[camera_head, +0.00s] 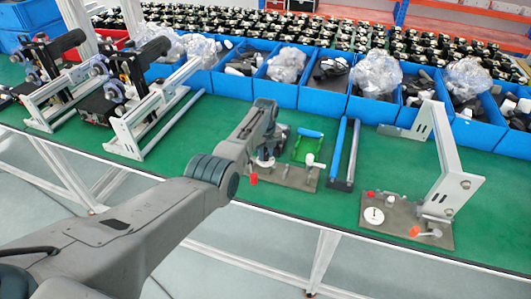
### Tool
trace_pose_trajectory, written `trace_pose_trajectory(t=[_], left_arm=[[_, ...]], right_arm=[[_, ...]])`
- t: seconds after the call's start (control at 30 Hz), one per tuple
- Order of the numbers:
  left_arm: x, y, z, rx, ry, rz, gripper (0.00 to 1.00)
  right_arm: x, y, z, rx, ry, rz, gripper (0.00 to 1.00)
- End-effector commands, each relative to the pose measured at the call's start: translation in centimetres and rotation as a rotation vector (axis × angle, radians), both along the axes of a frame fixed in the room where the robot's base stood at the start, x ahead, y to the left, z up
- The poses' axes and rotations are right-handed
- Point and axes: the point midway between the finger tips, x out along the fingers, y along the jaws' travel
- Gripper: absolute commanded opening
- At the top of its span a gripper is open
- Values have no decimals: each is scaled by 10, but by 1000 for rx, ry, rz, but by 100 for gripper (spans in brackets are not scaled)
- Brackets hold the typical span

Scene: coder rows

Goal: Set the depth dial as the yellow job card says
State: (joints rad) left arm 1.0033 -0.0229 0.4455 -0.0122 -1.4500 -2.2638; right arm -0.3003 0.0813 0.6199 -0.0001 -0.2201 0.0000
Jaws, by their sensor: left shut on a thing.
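My left gripper (265,152) reaches down onto the left end of a brown base plate (297,178) on the green bench. It is shut on what looks like the depth dial (262,163), a pale round part mostly hidden by the fingers. A red knob (252,179) stands at the plate's near edge. A green frame (308,147) and a white knob (310,160) are at its right. I cannot make out a yellow job card. My right gripper is not in view.
A second plate (400,222) to the right carries a white dial (373,216), an orange knob (415,231) and a tall grey bracket (455,165). Blue bins (285,95) line the back. Metal frames (150,115) stand at left.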

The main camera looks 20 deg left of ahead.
Motion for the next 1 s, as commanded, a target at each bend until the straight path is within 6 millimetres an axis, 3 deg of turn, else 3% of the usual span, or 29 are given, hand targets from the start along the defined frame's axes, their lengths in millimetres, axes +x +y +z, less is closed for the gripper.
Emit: trace_pose_trajectory(t=[0.3, 0.77, 0.8, 0.9, 1.0], left_arm=[[2, 0, 3, 0, -6, -94, 1], [3, 0, 4, 0, -7, -106, 1], [3, 0, 4, 0, -7, -106, 28], [2, 0, 3, 0, -7, -106, 45], [2, 0, 2, 0, -4, -106, 45]], right_arm=[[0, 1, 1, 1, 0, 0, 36], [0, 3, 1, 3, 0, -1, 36], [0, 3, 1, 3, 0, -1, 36], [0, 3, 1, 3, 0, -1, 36], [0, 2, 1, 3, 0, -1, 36]])
